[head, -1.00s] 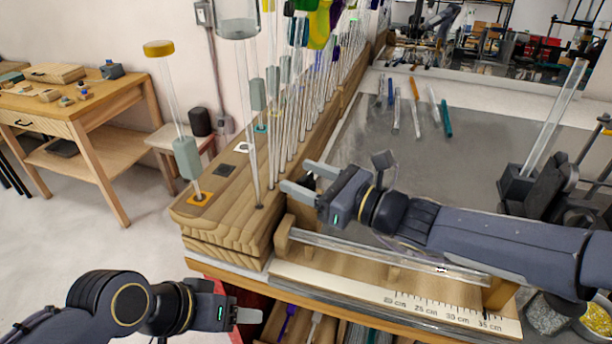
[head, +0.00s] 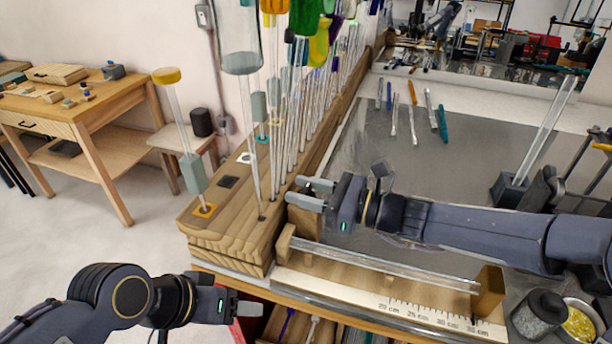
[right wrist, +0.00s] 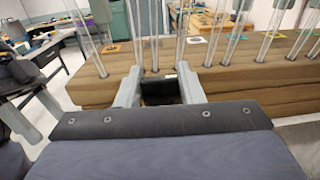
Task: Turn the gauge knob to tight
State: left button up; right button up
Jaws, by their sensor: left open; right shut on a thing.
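The gauge is a wooden cradle (head: 487,290) with a clear glass rod (head: 380,265) lying across it and a printed centimetre scale (head: 420,306) in front. A dark, blocky knob (right wrist: 160,92) sits between the fingers of my right gripper (right wrist: 158,85) in the right wrist view. In the head view my right gripper (head: 297,190) is at the cradle's left end, beside the wooden rod rack; its fingers mostly hide the knob there. I cannot read any knob marking. My left gripper (head: 250,309) is open and empty, low at the front, left of the bench edge.
A stepped wooden rack (head: 225,225) with several upright glass rods stands left of my right gripper. Loose rods and tools (head: 412,95) lie at the back of the grey bench top. A dark clamp stand (head: 512,188) and jars (head: 540,312) are at right.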

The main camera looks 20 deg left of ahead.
jog(key=shift+r+n+g, duration=0.25)
jog(key=shift+n+g, duration=0.05)
jog(key=shift+g, duration=0.2)
jog(key=shift+f, duration=0.2)
pick_arm(q)
jog(key=shift+r, duration=0.6)
pick_arm(e)
jog(key=o, duration=0.9)
pick_arm(q)
jog(key=shift+f+b, duration=0.7)
jog(key=shift+f, duration=0.15)
pick_arm(e)
jog(key=d, duration=0.8)
jog(key=shift+s, duration=0.1)
